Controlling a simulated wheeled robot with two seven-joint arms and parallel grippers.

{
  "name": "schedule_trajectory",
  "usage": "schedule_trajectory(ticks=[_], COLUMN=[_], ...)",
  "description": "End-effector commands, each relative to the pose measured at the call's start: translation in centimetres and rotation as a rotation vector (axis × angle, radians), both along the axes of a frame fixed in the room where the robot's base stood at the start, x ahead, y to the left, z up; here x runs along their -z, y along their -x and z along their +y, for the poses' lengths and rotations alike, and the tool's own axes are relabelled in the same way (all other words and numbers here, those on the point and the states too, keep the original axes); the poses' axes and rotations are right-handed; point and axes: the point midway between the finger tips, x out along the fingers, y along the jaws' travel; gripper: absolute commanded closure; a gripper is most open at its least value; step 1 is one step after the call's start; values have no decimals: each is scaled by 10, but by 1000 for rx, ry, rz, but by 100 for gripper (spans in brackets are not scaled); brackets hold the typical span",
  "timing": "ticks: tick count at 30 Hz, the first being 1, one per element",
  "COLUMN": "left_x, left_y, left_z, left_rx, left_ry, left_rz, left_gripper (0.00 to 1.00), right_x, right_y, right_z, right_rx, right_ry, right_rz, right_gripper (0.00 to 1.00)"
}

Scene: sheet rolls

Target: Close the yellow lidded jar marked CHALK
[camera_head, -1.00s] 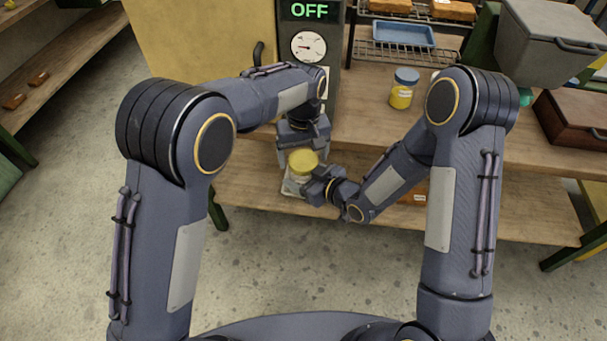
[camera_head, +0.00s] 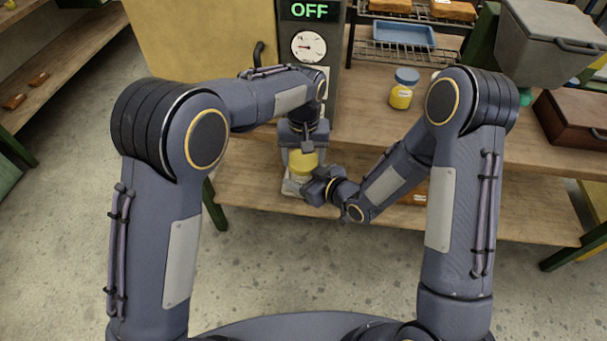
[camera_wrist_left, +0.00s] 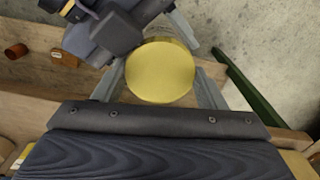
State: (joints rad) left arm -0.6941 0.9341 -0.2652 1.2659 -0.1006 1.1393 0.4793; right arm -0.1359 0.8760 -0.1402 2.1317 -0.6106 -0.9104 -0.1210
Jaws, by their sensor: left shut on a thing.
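The jar's round yellow lid (camera_head: 302,165) shows below my left gripper (camera_head: 302,160), over the shelf. Part of a pale jar body (camera_head: 291,187) shows beneath it; the CHALK marking cannot be read. In the left wrist view the lid (camera_wrist_left: 160,72) lies between the two grey fingers of my left gripper, which is shut on it. My right gripper (camera_head: 314,188) is low at the jar's right side. Its fingertips are hidden, so its hold on the jar cannot be made out. Whether the lid is seated on the rim is hidden.
A yellow jar with a blue lid (camera_head: 403,89) stands on the upper bench. A blue tray (camera_head: 403,34) sits on a wire rack behind it. A grey bin (camera_head: 553,45) and a brown box (camera_head: 575,118) are at the right. The lower shelf (camera_head: 500,212) has bare room.

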Motion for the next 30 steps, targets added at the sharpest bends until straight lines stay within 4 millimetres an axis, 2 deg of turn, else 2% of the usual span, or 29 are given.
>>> schedule_trajectory(ticks=[3, 9, 10, 14, 23, 30], left_x=[0, 0, 0, 0, -4, -36], left_y=[0, 0, 0, 0, 0, -1], left_z=[0, 0, 0, 0, 0, -1], left_rx=[52, 49, 49, 48, 48, 48], left_ry=[0, -1, -1, -1, 1, 1], left_rz=[0, 0, 0, 0, -1, -3], left_gripper=[63, 63, 31, 14, 14, 14], right_x=[-1, -1, 0, -1, -1, -1], right_y=[-1, -1, 0, 0, 0, 0], right_z=[0, 0, 0, 0, 0, 0], right_rx=[1, 2, 2, 1, 0, 0], right_ry=[0, 0, 0, 0, -1, -1], right_rz=[-1, -1, -1, -1, -2, -2], right_gripper=[96, 96, 96, 96, 96, 96])
